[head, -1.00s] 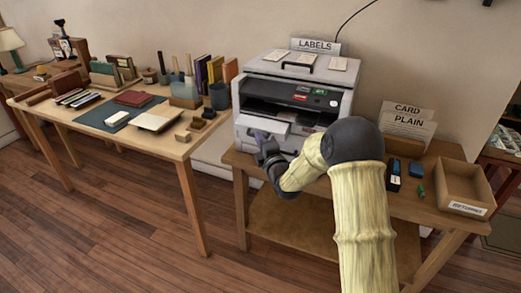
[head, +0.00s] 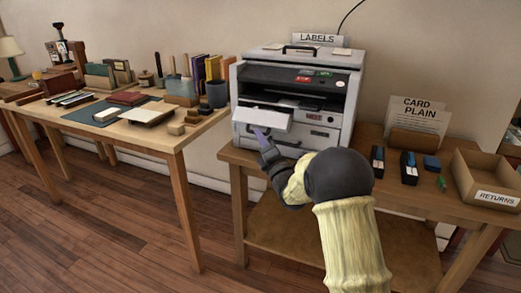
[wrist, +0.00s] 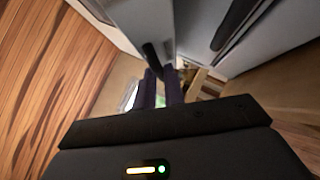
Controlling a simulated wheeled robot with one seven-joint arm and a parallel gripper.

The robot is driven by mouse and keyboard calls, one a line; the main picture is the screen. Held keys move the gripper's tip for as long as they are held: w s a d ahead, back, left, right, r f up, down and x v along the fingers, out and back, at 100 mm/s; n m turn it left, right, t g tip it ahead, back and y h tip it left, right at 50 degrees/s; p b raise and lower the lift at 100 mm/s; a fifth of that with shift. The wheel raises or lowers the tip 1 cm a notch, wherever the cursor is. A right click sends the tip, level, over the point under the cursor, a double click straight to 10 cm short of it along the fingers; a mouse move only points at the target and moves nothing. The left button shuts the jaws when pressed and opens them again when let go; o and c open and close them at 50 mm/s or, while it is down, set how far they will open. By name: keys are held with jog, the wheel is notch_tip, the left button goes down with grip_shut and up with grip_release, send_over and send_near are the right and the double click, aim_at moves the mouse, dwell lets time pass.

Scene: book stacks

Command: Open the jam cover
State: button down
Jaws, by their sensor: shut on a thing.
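The grey printer (head: 335,85) stands on the wooden table, with a pale front flap (head: 262,120) jutting out at its left front. I take this flap to be the jam cover, but no label on it can be read. My gripper (head: 262,138) is just under the flap's front edge. In the wrist view, its dark purple fingers (wrist: 160,88) are close together at a dark handle (wrist: 153,56) beside the pale panels. The fingers are shut on this handle. Which panel it belongs to is hard to tell, as the fingers hide much of it.
Right of the printer are staplers (head: 408,167), a blue block (head: 431,162), a card holder (head: 412,142) and a RETURNS box (head: 485,178). A desk (head: 165,135) with books stands at the left, with open floor (head: 110,220) before it.

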jog(key=f+n+b, duration=0.1)
jog(key=b, duration=0.1)
jog(key=f+y+b, duration=0.1)
jog(key=b, duration=0.1)
jog(key=shift+w+d+n+y, duration=0.15)
jog(key=shift+w+n+y, duration=0.15)
jog(key=shift+w+n, duration=0.1)
jog(key=shift+w+d+b, duration=0.1)
jog(key=shift+w+b, duration=0.1)
jog(key=shift+b, duration=0.2)
jog(key=shift+r, duration=0.1)
jog(key=c, duration=1.5)
grip_release()
jog(key=shift+s, duration=0.1)
jog(key=p+v, duration=0.3)
jog(key=v, duration=1.4)
jog(key=shift+s, duration=0.2)
jog(key=shift+d, duration=0.1)
